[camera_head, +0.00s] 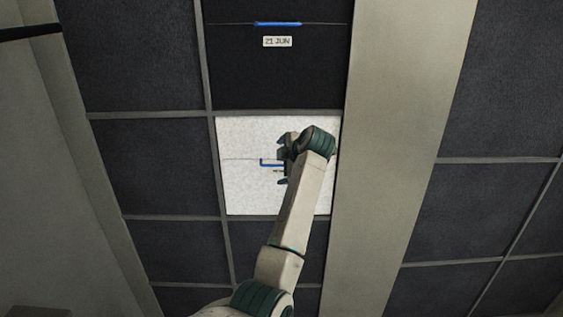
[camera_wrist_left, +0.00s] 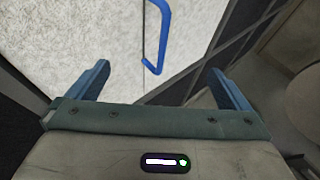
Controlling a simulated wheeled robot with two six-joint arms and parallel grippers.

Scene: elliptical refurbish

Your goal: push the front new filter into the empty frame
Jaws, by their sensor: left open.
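A white filter (camera_head: 240,190) fills one frame opening in the grid of dark panels, in the middle of the head view. It has a blue handle (camera_head: 268,163) and a small label, partly hidden by my gripper. In the left wrist view the white filter (camera_wrist_left: 85,45) lies ahead, with its blue handle (camera_wrist_left: 155,40) between and beyond the fingers. My left gripper (camera_head: 282,160) is open and empty in front of the filter, beside the handle. Its two fingers (camera_wrist_left: 163,82) stand wide apart. I cannot tell whether they touch the filter. My right gripper is not in view.
A dark filter (camera_head: 278,80) with a blue handle and a "21 JUN" label sits directly above the white one. Dark panels (camera_head: 160,165) surround them in grey framing. A wide pale beam (camera_head: 398,130) runs along the right side.

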